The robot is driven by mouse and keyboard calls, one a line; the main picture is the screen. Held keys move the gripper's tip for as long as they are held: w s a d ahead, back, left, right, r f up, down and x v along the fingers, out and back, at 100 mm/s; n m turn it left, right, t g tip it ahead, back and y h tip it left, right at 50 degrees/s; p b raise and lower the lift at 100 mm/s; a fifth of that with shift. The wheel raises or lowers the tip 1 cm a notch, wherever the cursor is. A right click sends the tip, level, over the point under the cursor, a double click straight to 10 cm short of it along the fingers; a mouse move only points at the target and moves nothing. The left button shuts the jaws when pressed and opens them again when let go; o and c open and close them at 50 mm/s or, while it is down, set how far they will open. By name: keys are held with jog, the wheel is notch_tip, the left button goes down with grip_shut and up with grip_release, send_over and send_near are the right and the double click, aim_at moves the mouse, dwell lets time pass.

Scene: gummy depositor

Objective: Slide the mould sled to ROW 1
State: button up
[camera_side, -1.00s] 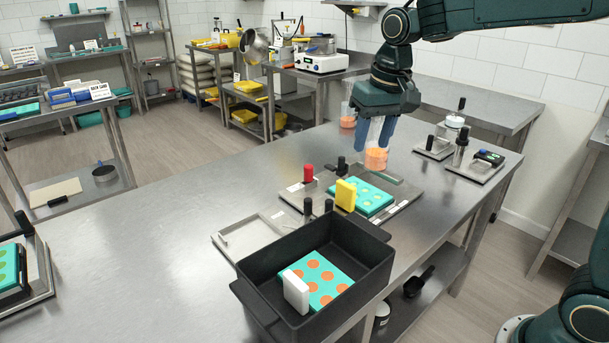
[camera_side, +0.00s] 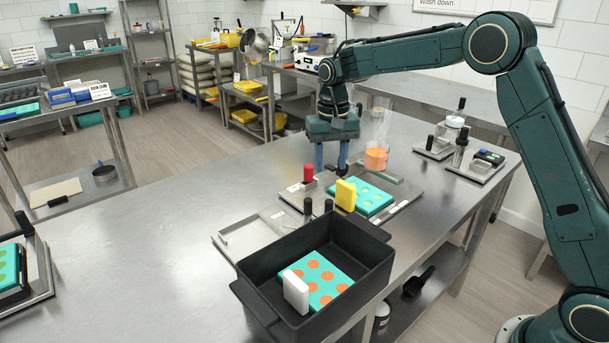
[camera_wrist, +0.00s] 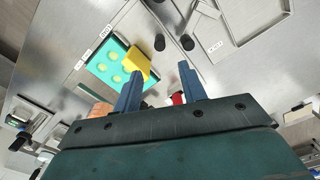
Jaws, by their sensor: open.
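The teal mould (camera_side: 370,199) with pale cavities sits on a metal plate on the bench, a yellow block (camera_side: 345,195) upright at its near left edge. Both show in the wrist view, the mould (camera_wrist: 107,66) left of the yellow block (camera_wrist: 136,62). My gripper (camera_side: 331,168) is open and empty, pointing down just behind the mould's plate. A red knob (camera_side: 308,173) and a black knob (camera_side: 342,166) stand close by the fingers. In the wrist view the fingers (camera_wrist: 160,75) are apart, with the red knob (camera_wrist: 178,98) partly hidden low between them.
A beaker of orange liquid (camera_side: 376,158) stands just right of my gripper. A black bin (camera_side: 257,274) holding a teal mould with orange cavities and a white block is in front. Two black knobs (camera_side: 308,207) stand by the bin.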

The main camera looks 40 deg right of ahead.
aim_at(330, 200)
notch_tip(330, 200, down, 14)
jog(key=shift+r, duration=0.1)
dwell(0.8)
jog(key=shift+c, duration=0.2)
jog(key=shift+d, duration=0.1)
grip_shut()
